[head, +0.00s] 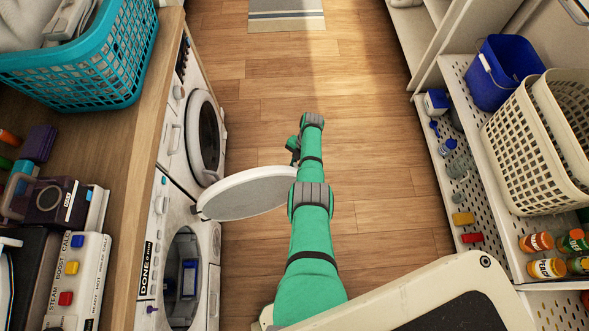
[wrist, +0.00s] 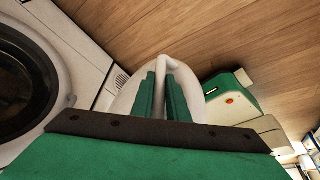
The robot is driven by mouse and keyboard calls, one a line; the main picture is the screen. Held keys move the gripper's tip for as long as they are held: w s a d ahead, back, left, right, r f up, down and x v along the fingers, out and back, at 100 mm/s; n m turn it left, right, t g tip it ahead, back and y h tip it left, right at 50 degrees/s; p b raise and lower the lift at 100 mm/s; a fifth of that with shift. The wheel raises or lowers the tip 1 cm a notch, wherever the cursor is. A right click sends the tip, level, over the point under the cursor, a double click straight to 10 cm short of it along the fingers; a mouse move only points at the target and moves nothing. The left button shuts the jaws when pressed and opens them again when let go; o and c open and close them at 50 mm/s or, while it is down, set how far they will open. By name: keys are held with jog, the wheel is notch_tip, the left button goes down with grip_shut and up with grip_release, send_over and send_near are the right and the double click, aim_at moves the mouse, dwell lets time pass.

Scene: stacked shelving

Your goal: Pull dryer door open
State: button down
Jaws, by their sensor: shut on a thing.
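A round white door (head: 248,191) stands swung out from the nearer white front-loading machine (head: 159,225), whose round opening shows at the left in the head view. My gripper (head: 292,152) is at the door's outer end, mostly behind my green arm. In the wrist view my gripper's green fingers (wrist: 161,95) are shut on a white bar-like handle (wrist: 172,68) on the white door (wrist: 128,98). The fingers hide part of the handle.
A second machine (head: 172,128) with its round dark door shut stands beyond. A wooden counter (head: 136,135) with a teal basket (head: 112,62) runs along the left. White shelving (head: 490,225) with a cream basket (head: 520,140) lines the right.

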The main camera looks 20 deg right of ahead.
jog(key=c, duration=2.1)
grip_release()
jog(key=shift+s+a+f, duration=0.15)
jog(key=shift+s+a, duration=0.05)
jog(key=shift+a, duration=0.2)
jog(key=shift+o, duration=0.3)
jog(key=shift+s+d, duration=0.1)
jog(key=shift+s+d, duration=0.15)
jog(key=shift+d, duration=0.05)
jog(key=v, duration=1.1)
jog(key=shift+w, duration=0.25)
jog(key=shift+s+d, duration=0.1)
jog(key=shift+d, duration=0.05)
